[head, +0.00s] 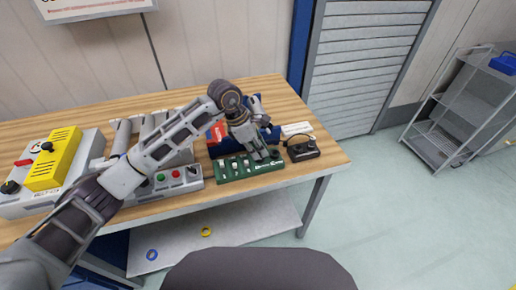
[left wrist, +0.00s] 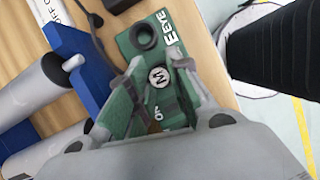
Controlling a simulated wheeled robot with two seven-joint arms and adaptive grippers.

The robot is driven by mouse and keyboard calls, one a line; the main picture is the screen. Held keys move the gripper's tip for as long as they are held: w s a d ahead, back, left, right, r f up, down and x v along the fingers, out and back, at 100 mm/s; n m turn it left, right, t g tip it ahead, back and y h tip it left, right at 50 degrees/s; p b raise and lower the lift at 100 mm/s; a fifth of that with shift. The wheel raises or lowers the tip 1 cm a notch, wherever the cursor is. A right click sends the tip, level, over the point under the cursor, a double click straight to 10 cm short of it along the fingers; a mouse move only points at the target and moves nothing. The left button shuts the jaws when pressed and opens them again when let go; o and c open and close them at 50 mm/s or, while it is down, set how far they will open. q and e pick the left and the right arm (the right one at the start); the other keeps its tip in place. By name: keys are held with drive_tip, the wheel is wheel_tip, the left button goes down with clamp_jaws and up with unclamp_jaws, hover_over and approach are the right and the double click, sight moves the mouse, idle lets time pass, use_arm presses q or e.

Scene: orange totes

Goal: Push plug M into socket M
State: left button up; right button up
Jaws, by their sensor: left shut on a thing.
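The green socket board (head: 236,169) lies near the front right of the table, and several small white plugs or knobs stand along it. My left gripper (head: 264,155) is low over the board's right part, pointing down. In the left wrist view my gripper (left wrist: 160,88) has its fingers on either side of a round white disc marked M (left wrist: 158,77), which I take as the top of plug M. The gripper is shut on it. The board (left wrist: 182,25) shows a dark ring beyond the plug. Socket M is hidden, and I cannot tell how deep the plug sits.
A black device (head: 302,148) with a cable stands just right of the board. A grey control box (head: 170,184) is to the left, and a yellow-topped unit (head: 53,160) further left. The table's front edge is close.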

use_arm(q)
drive_tip(key=o, duration=1)
drive_tip(key=shift+c, duration=0.2)
drive_tip(key=v, duration=0.8)
drive_tip(key=shift+r, duration=0.1)
idle(0.6)
